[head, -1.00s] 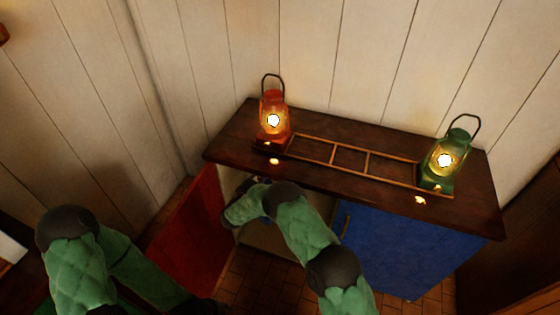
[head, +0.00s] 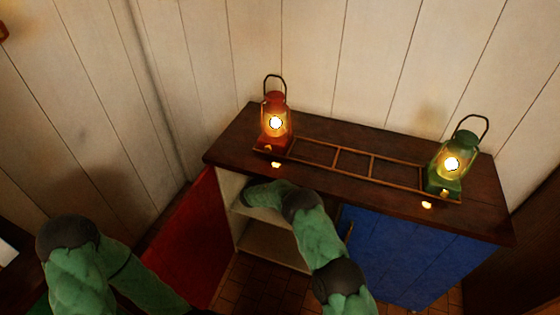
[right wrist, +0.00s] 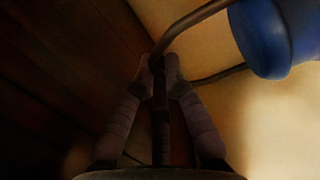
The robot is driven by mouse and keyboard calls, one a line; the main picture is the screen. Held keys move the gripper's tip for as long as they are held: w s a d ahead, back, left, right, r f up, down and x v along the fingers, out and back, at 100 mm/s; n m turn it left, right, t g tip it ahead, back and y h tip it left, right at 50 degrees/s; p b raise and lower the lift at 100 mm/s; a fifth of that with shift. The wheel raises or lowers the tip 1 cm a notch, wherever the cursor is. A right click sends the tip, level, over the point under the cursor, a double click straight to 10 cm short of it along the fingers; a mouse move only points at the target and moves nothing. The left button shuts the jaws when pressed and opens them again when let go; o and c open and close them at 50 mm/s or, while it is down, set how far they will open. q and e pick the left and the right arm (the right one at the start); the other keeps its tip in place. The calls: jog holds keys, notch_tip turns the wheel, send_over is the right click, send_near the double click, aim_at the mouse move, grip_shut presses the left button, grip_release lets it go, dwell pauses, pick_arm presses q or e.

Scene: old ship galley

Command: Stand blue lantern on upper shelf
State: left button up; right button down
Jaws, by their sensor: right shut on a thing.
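The blue lantern (right wrist: 275,40) shows only in part, at the upper right of the right wrist view. Its dark wire handle (right wrist: 205,20) runs to the fingertips. My right gripper (right wrist: 160,68) is shut on this handle, with the lantern beside and beyond the fingers. In the head view my right arm reaches into the open cabinet, and the gripper and lantern are hidden inside. The upper shelf (head: 246,211) shows as a pale board left of and below my forearm. My left arm is at the lower left of the head view; its gripper is out of view.
The red door (head: 185,240) stands open on the left; the blue door (head: 405,255) is shut. On the dark cabinet top (head: 350,130) stand a lit red lantern (head: 275,140) and a lit green lantern (head: 447,182), with a wooden rail frame (head: 345,173) between them. A lower shelf (head: 270,243) looks clear where visible.

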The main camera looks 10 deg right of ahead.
jog(key=shift+w+d+r, duration=0.25)
jog(key=shift+w+d, duration=0.05)
jog(key=shift+w, duration=0.05)
jog(key=shift+w+f, duration=0.1)
jog(key=shift+f, duration=0.05)
jog(key=shift+f+b, duration=0.55)
jog(key=c, duration=1.3)
grip_release()
jog(key=shift+f, duration=0.3)
jog(key=shift+r, duration=0.1)
